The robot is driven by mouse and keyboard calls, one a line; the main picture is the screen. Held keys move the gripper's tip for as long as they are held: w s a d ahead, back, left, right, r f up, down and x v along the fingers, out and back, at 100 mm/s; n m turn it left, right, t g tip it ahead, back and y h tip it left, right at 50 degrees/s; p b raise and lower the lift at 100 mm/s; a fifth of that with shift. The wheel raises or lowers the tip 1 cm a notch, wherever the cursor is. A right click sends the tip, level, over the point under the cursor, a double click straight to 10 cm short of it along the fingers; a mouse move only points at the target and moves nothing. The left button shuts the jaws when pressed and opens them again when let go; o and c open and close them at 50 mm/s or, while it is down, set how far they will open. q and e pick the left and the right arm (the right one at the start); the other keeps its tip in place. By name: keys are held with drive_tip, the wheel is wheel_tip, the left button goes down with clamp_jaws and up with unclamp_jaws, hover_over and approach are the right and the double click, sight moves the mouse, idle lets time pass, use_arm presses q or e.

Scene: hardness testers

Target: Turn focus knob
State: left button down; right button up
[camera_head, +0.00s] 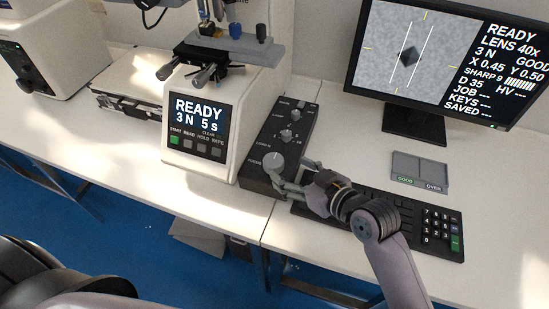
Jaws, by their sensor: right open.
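The focus knob (273,161) is a round light-grey knob at the near end of a dark control box (262,183). The box stands against the right side of the white hardness tester (189,140). My right gripper (282,172) comes in from the right, with its open fingers at the knob's right side. I cannot tell whether a finger touches the knob. The monitor (452,55) shows a dark diamond mark between two white lines and reads READY, LENS 40x, SHARP 9 and GOOD. My left gripper is not in view.
A black keyboard (436,222) lies under and beside my right arm. A grey two-part tray (419,171) labelled GOOD and OVER lies behind it. More small knobs (286,135) sit farther back on the box. A case (128,98) and another machine (43,50) stand at left.

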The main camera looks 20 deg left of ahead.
sight(275, 161)
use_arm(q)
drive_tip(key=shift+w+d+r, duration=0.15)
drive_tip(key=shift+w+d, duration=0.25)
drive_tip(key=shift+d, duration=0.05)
use_arm(e)
drive_tip(key=x, duration=0.8)
drive_tip(key=shift+a+f, duration=0.1)
drive_tip(key=shift+a, duration=0.05)
drive_tip(key=shift+c, duration=0.4)
drive_tip(key=c, duration=1.1)
drive_tip(key=shift+r+m+t+h+p, duration=0.3)
drive_tip(key=shift+m+p, duration=0.1)
drive_tip(key=shift+p, duration=0.7)
drive_tip(key=shift+f+m+t+h+p, duration=0.15)
drive_tip(key=shift+m+t+h+p, duration=0.2)
drive_tip(key=shift+p, duration=0.25)
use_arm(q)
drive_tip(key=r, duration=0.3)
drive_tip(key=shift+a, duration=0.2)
use_arm(e)
drive_tip(key=shift+w+f, duration=0.1)
drive_tip(key=shift+f, duration=0.05)
